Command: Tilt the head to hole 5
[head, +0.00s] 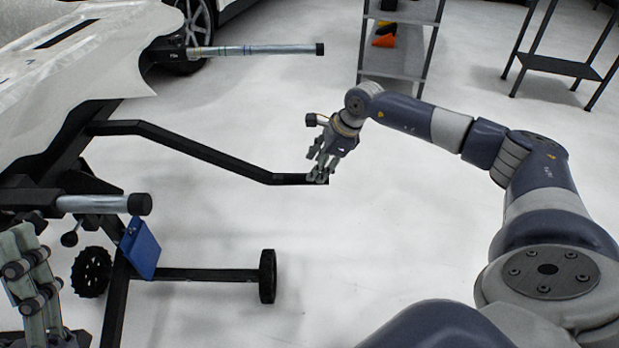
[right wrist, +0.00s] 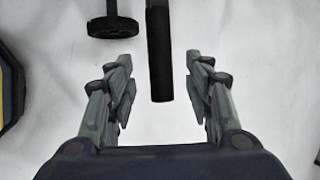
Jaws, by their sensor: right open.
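A black-framed stand carries a large pale panel (head: 80,55) at the left of the head view. A black bent bar (head: 200,152) runs out from the stand to the right. My right gripper (head: 319,174) is at the bar's free end. In the right wrist view, the bar (right wrist: 160,50) reaches between the spread fingers of my open right gripper (right wrist: 163,75), with gaps on both sides. My left gripper (head: 38,290) is partly in view at the lower left; its fingertips are not clear. I cannot make out any numbered holes.
Two grey tubes with black ends, an upper one (head: 255,50) and a lower one (head: 95,203), stick out from the stand. A blue plate (head: 140,248) hangs below. A wheeled foot (head: 267,276) stands on the floor. A shelf (head: 395,75) is behind; the floor at centre is clear.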

